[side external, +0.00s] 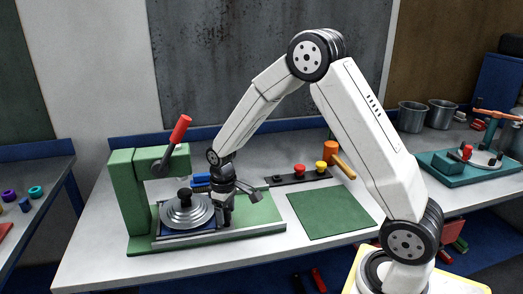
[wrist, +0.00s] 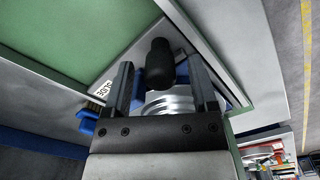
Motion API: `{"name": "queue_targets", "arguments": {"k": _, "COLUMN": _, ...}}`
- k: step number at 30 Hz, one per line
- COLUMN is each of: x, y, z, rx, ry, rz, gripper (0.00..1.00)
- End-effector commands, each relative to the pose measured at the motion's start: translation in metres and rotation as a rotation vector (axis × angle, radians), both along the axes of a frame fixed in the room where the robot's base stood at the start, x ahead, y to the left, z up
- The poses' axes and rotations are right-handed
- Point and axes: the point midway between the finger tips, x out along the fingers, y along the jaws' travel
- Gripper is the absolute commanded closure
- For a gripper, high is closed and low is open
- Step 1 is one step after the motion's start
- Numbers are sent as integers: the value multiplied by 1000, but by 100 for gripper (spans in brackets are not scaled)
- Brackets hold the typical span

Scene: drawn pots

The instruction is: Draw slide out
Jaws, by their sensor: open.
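A green press (side external: 128,190) with a red-tipped lever (side external: 180,130) stands at the left of the bench. At its base, a blue slide tray (side external: 172,231) carries a round silver stepped piece (side external: 187,216) with a black knob (side external: 184,195) on top. My gripper (side external: 228,216) points down just right of the silver piece. In the wrist view my gripper (wrist: 160,68) is open, with a dark knob (wrist: 160,62) and silver rings (wrist: 168,104) showing between its fingers. I cannot tell whether the fingers touch anything. The gripper hides part of the slide's right side.
A green mat (side external: 334,214) lies clear to the right. Metal cups (side external: 411,117) and a teal fixture (side external: 449,168) stand at far right.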

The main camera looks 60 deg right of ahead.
Motion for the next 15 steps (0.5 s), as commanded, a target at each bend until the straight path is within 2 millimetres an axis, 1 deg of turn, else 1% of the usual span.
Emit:
{"name": "queue_targets", "arguments": {"k": 7, "x": 0, "y": 0, "z": -1, "rx": 0, "ry": 0, "rz": 0, "gripper": 26}}
{"name": "queue_targets", "arguments": {"k": 8, "x": 0, "y": 0, "z": -1, "rx": 0, "ry": 0, "rz": 0, "gripper": 35}}
{"name": "queue_targets", "arguments": {"k": 9, "x": 0, "y": 0, "z": -1, "rx": 0, "ry": 0, "rz": 0, "gripper": 48}}
{"name": "queue_targets", "arguments": {"k": 11, "x": 0, "y": 0, "z": -1, "rx": 0, "ry": 0, "rz": 0, "gripper": 67}}
{"name": "queue_targets", "arguments": {"k": 12, "x": 0, "y": 0, "z": -1, "rx": 0, "ry": 0, "rz": 0, "gripper": 80}}
{"name": "queue_targets", "arguments": {"k": 14, "x": 0, "y": 0, "z": -1, "rx": 0, "ry": 0, "rz": 0, "gripper": 99}}
{"name": "queue_targets", "arguments": {"k": 15, "x": 0, "y": 0, "z": 0, "rx": 0, "ry": 0, "rz": 0, "gripper": 100}}
